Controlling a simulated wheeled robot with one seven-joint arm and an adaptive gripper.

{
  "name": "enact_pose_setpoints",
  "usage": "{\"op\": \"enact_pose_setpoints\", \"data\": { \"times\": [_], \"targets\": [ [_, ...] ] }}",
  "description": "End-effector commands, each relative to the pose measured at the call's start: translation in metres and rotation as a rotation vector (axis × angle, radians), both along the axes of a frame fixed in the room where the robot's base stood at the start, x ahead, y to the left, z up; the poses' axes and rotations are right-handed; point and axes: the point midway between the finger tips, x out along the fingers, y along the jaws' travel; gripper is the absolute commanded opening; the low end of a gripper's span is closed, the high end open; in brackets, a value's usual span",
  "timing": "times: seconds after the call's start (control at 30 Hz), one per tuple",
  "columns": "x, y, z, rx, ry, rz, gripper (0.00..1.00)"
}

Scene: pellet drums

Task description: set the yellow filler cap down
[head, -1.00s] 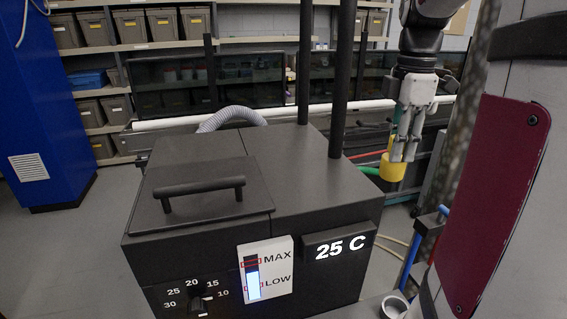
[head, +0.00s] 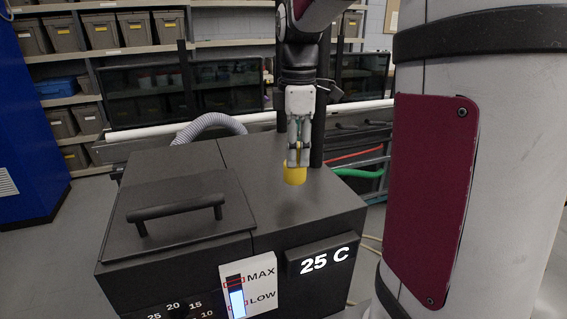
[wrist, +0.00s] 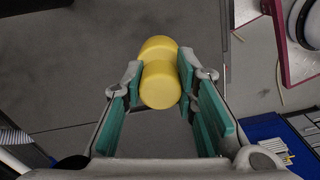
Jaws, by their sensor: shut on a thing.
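The yellow filler cap (head: 294,174) is held at the tips of my gripper (head: 298,158), which points down. In the head view the cap shows against the top of the black chiller box (head: 250,200), towards its back right. I cannot tell whether the cap touches that top or hangs above it. In the wrist view the cap (wrist: 160,85) sits between the two green-padded fingers of my gripper (wrist: 160,72), with a rounded yellow end towards the camera.
A lid with a black handle (head: 177,208) covers the box's left part. A black post stands behind my gripper. A grey hose (head: 210,128) runs behind the box. The display (head: 322,262) reads 25 C. The top in front of the cap is clear.

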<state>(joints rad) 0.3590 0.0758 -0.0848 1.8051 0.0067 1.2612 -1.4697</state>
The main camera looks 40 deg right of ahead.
Motion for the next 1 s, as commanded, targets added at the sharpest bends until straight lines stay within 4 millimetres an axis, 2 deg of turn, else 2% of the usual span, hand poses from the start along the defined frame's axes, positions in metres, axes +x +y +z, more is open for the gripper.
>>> {"op": "enact_pose_setpoints", "data": {
  "times": [0.2, 0.33, 0.47, 0.87, 0.9, 0.97, 1.0],
  "targets": [
    [0.012, 0.016, -0.002, 0.000, 0.000, 0.005, 0.00],
    [0.009, 0.014, -0.023, 0.001, 0.004, 0.000, 0.00],
    [0.010, 0.014, -0.035, 0.001, 0.001, 0.000, 0.00],
    [0.011, 0.014, -0.040, 0.000, 0.000, 0.000, 0.00],
    [0.011, 0.013, -0.040, -0.001, -0.001, 0.000, 0.36],
    [0.011, 0.013, -0.040, -0.001, -0.001, 0.000, 0.47],
    [0.011, 0.013, -0.040, 0.000, 0.000, 0.000, 0.47]
  ]
}}
